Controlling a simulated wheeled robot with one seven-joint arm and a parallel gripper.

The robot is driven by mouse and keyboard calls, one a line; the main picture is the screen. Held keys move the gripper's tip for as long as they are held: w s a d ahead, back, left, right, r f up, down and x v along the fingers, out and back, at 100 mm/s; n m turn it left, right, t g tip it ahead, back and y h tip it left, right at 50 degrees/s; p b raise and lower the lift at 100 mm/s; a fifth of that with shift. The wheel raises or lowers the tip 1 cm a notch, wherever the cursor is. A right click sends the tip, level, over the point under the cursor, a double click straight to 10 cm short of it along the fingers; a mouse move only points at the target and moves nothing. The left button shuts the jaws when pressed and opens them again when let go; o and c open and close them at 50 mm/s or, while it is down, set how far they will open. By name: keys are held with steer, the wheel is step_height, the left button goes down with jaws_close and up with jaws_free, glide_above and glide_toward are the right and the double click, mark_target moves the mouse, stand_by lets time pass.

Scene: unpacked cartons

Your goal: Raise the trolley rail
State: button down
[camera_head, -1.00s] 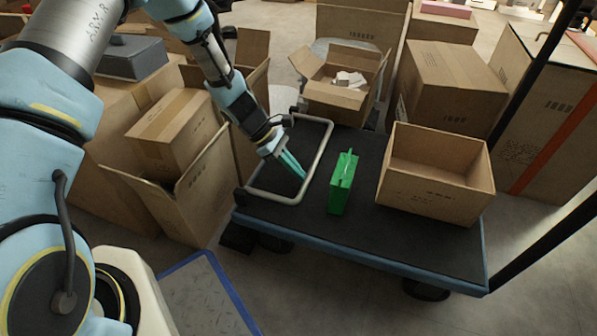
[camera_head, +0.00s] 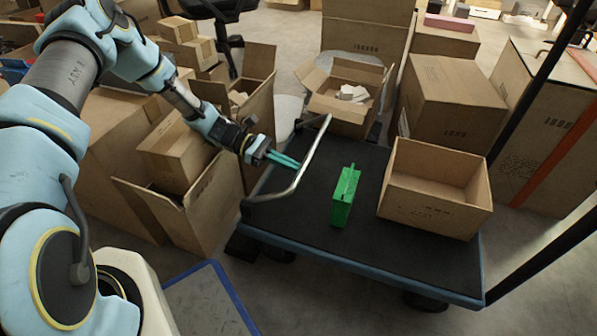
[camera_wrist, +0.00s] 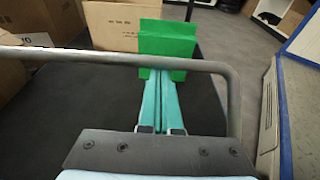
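The trolley rail (camera_head: 314,153) is a grey bent tube at the left end of the dark trolley deck (camera_head: 380,248). It is tilted partly up, its crossbar clear of the deck. Whether the fingers touch the rail is hard to tell.
A green case (camera_head: 344,199) stands on the deck just right of the rail and also shows in the wrist view (camera_wrist: 167,38). An open carton (camera_head: 430,208) stands at the deck's right. Cartons (camera_head: 190,205) crowd the left side. Bare deck lies in front of the green case.

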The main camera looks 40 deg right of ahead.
steer(key=w+a+r+g+h, duration=0.2)
steer(key=w+a+r+g, duration=0.1)
steer(key=w, duration=0.4)
steer(key=shift+a+r+g+h+b, duration=0.3)
steer(key=shift+a+r+g, duration=0.15)
steer(key=shift+a, duration=0.35)
steer(key=shift+w+r, duration=0.1)
steer(key=shift+r, duration=0.1)
stand_by(0.8)
step_height(320, 180, up, 10)
steer(key=p, duration=0.3)
steer(key=shift+f+p, duration=0.15)
steer(key=shift+p, duration=0.2)
